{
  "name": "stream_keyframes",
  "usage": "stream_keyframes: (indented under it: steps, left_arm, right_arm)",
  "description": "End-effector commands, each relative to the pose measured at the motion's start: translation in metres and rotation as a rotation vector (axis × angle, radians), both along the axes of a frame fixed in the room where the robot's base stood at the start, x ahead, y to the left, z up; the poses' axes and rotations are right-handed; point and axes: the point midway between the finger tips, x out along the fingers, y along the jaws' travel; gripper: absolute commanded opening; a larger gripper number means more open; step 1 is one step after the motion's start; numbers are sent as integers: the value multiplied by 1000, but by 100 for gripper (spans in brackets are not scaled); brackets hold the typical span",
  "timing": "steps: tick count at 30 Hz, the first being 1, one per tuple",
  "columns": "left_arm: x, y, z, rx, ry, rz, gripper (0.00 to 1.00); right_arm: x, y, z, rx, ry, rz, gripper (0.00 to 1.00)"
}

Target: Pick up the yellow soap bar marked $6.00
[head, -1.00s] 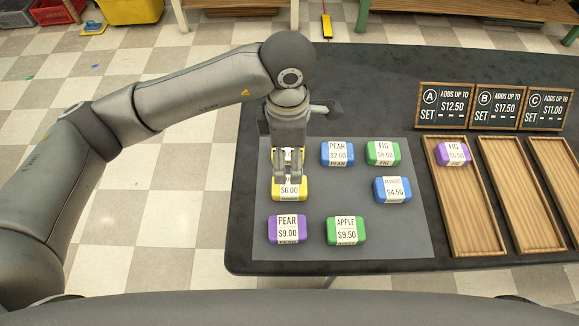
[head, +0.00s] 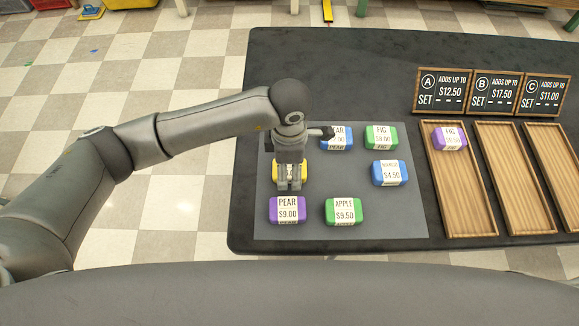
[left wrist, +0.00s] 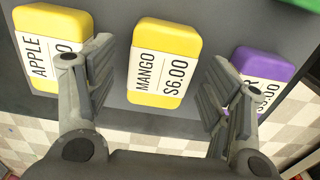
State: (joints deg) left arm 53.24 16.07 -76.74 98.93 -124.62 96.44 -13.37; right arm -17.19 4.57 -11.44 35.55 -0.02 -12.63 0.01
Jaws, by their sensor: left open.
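The yellow soap bar (head: 304,173) is on the grey mat, mostly hidden under my left gripper (head: 289,184) in the head view. In the left wrist view the yellow bar (left wrist: 163,62) shows its white label reading MANGO $6.00. It sits between the two spread fingers of my left gripper (left wrist: 160,66), with gaps on both sides. The gripper is open and holds nothing. A second yellow bar (left wrist: 48,35), labelled APPLE, lies left of it in the left wrist view; my arm hides it in the head view. My right gripper is not in view.
A purple PEAR bar (head: 287,210) lies close to the gripper and also shows beside the right finger in the left wrist view (left wrist: 262,70). Green (head: 344,211) and blue (head: 390,173) bars share the mat (head: 400,215). Wooden trays (head: 462,205) stand at right.

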Motion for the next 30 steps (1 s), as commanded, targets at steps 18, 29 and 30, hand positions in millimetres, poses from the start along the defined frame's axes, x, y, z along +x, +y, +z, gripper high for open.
stream_keyframes:
  steps: [18, 29, 30]
  left_arm:
    - [0, 0, 1, -1, -1, 0, 22]
    - [1, -1, 13, -2, -4, 0, 22]
    - [1, 0, 17, -2, -5, 0, 22]
  right_arm:
    - [0, 0, 0, 0, 0, 0, 70]
    - [0, 0, -5, 1, 0, 0, 70]
    - [0, 0, -7, 1, 0, 0, 70]
